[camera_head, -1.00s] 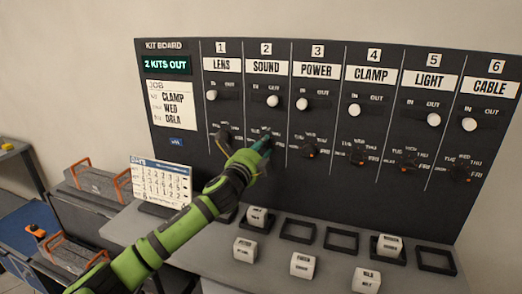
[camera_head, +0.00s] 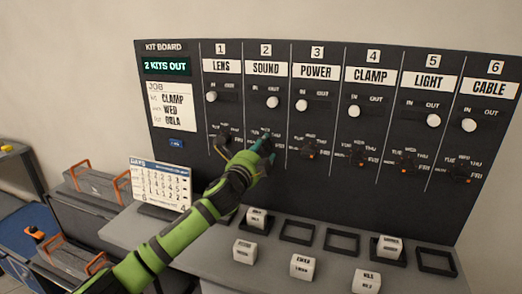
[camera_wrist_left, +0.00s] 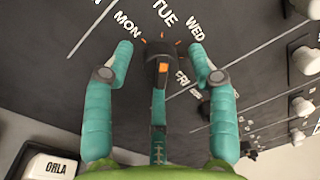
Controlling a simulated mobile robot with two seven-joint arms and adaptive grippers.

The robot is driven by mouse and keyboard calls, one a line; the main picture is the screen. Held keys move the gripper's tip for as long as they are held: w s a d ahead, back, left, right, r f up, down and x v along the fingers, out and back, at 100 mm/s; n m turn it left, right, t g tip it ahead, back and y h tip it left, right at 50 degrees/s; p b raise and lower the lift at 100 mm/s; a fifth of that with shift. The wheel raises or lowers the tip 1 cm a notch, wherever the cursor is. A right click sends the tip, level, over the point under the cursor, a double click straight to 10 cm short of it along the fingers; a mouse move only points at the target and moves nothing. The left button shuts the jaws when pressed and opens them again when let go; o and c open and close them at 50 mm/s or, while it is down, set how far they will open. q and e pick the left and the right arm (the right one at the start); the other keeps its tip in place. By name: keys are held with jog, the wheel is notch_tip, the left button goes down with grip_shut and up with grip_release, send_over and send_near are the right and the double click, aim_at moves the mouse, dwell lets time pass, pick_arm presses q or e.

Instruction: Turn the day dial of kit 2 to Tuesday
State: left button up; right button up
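The day dial of kit 2 is a dark knob with an orange mark (camera_wrist_left: 160,62), seen in the left wrist view. MON, TUE and WED are printed around its top and FRI at its lower right. My left gripper (camera_wrist_left: 161,50) has its teal fingers open on either side of the knob, with a gap showing on both sides. Which day the dial points to is hard to tell. In the head view my left gripper (camera_head: 264,146) is at the dial under the SOUND label (camera_head: 266,66) and mostly hides it. My right gripper is not in view.
The kit board (camera_head: 215,180) has similar dials close by on both sides, LENS (camera_head: 222,141) and POWER (camera_head: 311,147). The kit 2 slide knob (camera_head: 273,101) above is at OUT. Labelled cubes and empty square frames (camera_head: 298,231) lie on the grey ledge below.

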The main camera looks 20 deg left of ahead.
pick_arm(q)
jog(key=shift+s, duration=0.1)
jog(key=s+a, duration=0.1)
jog(key=s, duration=1)
jog(key=shift+s+f, duration=0.25)
jog(key=shift+s, duration=0.15)
